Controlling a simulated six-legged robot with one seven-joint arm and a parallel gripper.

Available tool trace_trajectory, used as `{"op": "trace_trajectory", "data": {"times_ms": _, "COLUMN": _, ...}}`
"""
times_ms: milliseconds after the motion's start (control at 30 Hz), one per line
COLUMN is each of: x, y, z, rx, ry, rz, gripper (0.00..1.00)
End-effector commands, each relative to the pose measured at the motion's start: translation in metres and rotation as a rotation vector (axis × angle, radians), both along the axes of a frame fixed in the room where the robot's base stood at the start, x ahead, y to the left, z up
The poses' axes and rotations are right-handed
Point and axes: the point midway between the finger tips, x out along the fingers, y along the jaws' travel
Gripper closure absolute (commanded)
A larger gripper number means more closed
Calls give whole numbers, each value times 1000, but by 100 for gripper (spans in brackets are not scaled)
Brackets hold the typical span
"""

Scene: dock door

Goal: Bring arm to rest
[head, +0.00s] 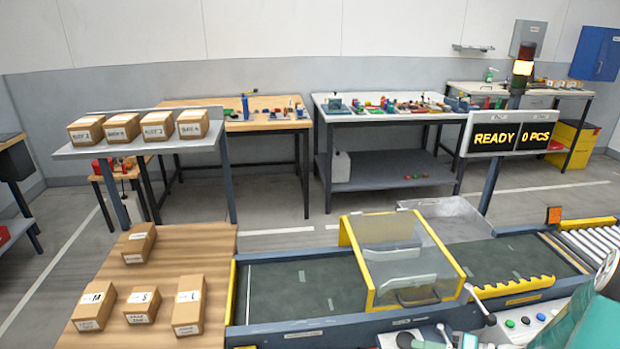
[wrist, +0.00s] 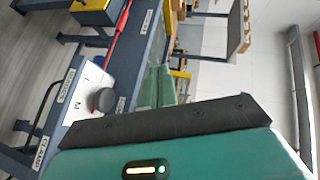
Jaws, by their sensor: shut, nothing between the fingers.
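My arm shows as a teal and pale part (head: 592,322) at the lower right edge of the head view, over the control panel. In the wrist view my gripper (wrist: 165,121) appears as a dark edge across the teal housing, with a small lit indicator on it. It is shut and holds nothing. The wrist view looks sideways along a dark blue frame with a white panel carrying a black knob (wrist: 103,100).
The conveyor (head: 300,288) carries a yellow-framed clear guard (head: 400,262). Several cartons lie on the wooden table (head: 190,262) at left; more stand on a raised shelf (head: 75,153). A sign (head: 510,137) reads "READY 0 PCS". Coloured buttons (head: 525,321) sit beside my arm.

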Motion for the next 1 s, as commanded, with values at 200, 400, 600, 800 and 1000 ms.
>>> {"op": "trace_trajectory", "data": {"times_ms": 200, "x": -16, "y": 57, "z": 36, "rx": -209, "ry": 181, "rz": 232, "gripper": 100}}
{"op": "trace_trajectory", "data": {"times_ms": 400, "x": -38, "y": 91, "z": 62, "rx": -456, "ry": 309, "rz": 343, "gripper": 100}}
{"op": "trace_trajectory", "data": {"times_ms": 600, "x": -58, "y": 111, "z": 90, "rx": -722, "ry": 363, "rz": 357, "gripper": 100}}
{"op": "trace_trajectory", "data": {"times_ms": 800, "x": -73, "y": 122, "z": 123, "rx": -973, "ry": 329, "rz": 282, "gripper": 100}}
{"op": "trace_trajectory", "data": {"times_ms": 1000, "x": -85, "y": 129, "z": 162, "rx": -1156, "ry": 210, "rz": 138, "gripper": 100}}
